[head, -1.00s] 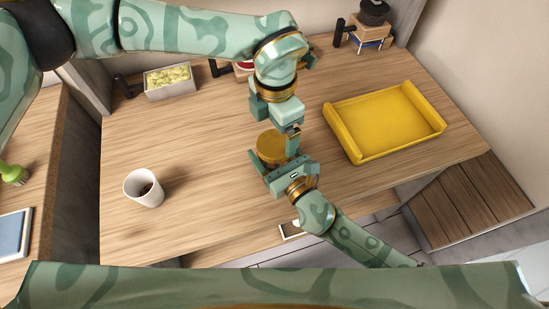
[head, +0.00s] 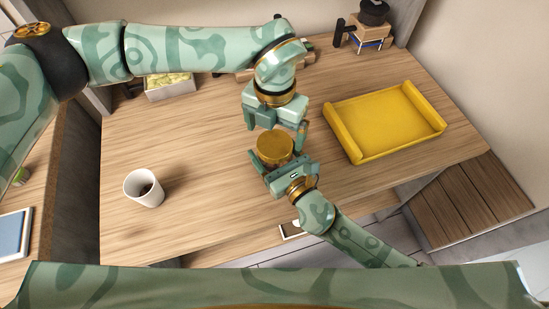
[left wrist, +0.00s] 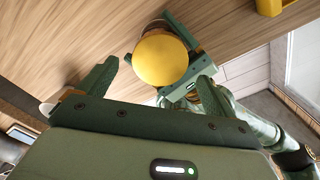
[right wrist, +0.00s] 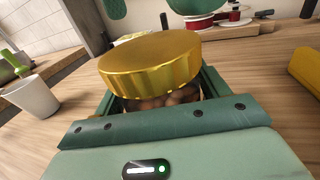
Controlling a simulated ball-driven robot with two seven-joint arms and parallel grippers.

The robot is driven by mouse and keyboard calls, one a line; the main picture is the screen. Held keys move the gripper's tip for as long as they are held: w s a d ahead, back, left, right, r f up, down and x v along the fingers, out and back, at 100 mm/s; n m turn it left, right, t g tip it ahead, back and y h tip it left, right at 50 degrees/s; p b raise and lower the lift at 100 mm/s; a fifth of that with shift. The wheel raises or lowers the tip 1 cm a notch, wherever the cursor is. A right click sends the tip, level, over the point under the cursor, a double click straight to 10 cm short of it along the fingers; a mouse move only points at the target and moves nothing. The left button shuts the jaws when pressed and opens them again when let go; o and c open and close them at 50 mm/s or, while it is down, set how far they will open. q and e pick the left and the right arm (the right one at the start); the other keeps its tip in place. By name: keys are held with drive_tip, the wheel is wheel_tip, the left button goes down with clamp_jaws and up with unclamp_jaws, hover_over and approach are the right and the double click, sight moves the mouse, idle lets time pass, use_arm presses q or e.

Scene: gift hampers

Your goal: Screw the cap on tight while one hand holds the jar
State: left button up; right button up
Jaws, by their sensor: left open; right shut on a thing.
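A gold ribbed cap (head: 275,146) sits on top of the jar. It also shows in the left wrist view (left wrist: 161,60) and the right wrist view (right wrist: 150,68). Below the cap, the jar (right wrist: 165,102) shows only as a narrow strip with brown contents; the rest is hidden. I cannot tell how tight the cap is. My right gripper (head: 279,163) is shut on the jar, with its fingers on either side below the cap. My left gripper (head: 275,124) is open and empty, just behind and above the cap, apart from it.
A white cup (head: 144,188) stands at the left of the wooden table. A yellow tray (head: 385,122) lies at the right. A box with pale yellow contents (head: 170,88) and a dark-topped grinder-like object (head: 369,28) stand at the back. The table's left middle is clear.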

sight(274, 143)
use_arm(q)
drive_tip(key=shift+f, duration=1.95)
drive_tip(key=c, duration=1.1)
drive_tip(key=o, duration=1.2)
drive_tip(key=shift+c, duration=0.2)
wheel_tip(274, 143, up, 12)
